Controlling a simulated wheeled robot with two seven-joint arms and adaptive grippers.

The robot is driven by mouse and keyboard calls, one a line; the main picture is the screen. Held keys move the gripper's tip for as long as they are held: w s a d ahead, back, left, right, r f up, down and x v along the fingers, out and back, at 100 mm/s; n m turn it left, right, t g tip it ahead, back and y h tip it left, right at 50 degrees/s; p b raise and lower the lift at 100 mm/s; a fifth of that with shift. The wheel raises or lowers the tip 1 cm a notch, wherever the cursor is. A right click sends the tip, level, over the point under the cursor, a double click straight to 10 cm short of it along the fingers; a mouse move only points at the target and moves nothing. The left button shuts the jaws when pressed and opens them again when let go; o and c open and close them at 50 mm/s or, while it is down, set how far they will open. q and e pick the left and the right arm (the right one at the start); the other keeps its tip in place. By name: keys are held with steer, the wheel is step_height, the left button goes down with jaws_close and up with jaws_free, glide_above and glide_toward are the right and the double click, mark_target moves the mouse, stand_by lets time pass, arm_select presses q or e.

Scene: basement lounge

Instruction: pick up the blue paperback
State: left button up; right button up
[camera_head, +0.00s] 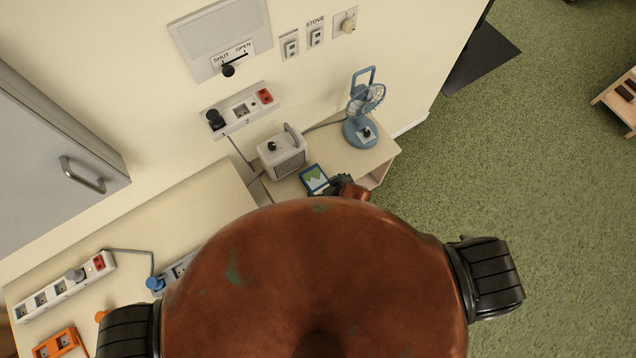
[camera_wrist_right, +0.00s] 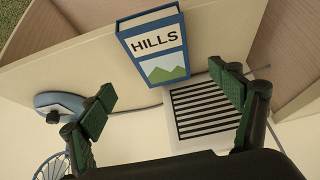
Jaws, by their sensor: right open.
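The blue paperback (camera_head: 314,178) lies on a small wooden stand beside a beige heater in the head view. In the right wrist view the blue paperback (camera_wrist_right: 155,48) shows its "HILLS" title and a green hill picture. My right gripper (camera_head: 342,186) is at the book's right side in the head view, partly hidden behind my own body. In the right wrist view my right gripper (camera_wrist_right: 168,98) is open, its green-padded fingers apart, with the book ahead between and beyond them. No contact with the book shows. My left gripper is not in view.
The heater (camera_head: 281,152) stands left of the book, and its grille (camera_wrist_right: 203,106) shows in the wrist view. A blue fan (camera_head: 363,117) stands to the right; its base (camera_wrist_right: 60,106) shows too. The wall with sockets (camera_head: 240,108) is behind. Green carpet (camera_head: 530,160) lies open at right.

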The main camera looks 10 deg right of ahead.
mark_target(318, 183)
steer(key=shift+a, duration=0.25)
steer(key=shift+w+a+f, duration=0.1)
steer(key=shift+f, duration=0.3)
steer(key=x, duration=0.7)
steer(key=shift+r, duration=0.1)
steer(key=c, duration=1.3)
steer(key=shift+c, duration=0.4)
steer(key=shift+r, duration=0.1)
